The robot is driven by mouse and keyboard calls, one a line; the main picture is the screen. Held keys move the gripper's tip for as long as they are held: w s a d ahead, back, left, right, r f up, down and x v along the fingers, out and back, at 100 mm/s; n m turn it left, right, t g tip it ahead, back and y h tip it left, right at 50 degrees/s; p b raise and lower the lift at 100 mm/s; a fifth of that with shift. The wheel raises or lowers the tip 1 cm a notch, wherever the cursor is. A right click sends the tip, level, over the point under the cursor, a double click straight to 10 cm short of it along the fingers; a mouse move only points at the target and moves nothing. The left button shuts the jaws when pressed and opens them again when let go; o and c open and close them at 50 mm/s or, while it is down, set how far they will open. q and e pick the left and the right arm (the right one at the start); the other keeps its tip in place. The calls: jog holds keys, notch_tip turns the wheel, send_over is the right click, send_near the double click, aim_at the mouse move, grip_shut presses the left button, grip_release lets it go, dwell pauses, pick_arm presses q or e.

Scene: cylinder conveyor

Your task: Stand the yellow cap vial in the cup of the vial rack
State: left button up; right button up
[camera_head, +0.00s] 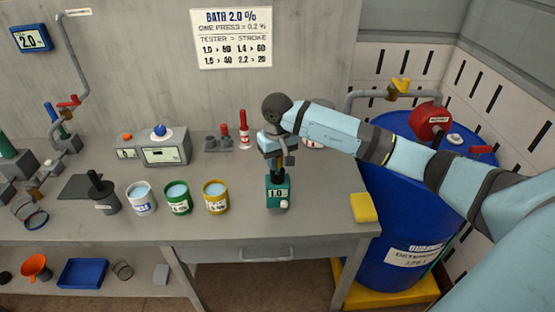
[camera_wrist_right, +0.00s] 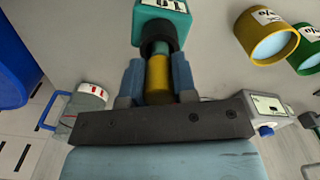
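The yellow cap vial (camera_wrist_right: 159,75) is between the fingers of my right gripper (camera_wrist_right: 158,82), which appear closed on its yellow cap. In the head view my right gripper (camera_head: 276,162) points down just above a teal block (camera_head: 277,192) marked 1.0. My left gripper is not in view.
Blue, green and yellow labelled cups (camera_head: 179,198) stand left of the teal block. A red and white bottle (camera_head: 244,131) and a grey instrument (camera_head: 160,147) stand behind. A yellow sponge (camera_head: 363,207) lies at the bench's right edge, near a blue drum (camera_head: 400,235).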

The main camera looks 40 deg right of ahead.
jog(key=shift+o, duration=1.4)
grip_shut()
jog(key=shift+r+p, duration=1)
jog(key=shift+r, duration=2.25)
jog(key=shift+w, duration=0.1)
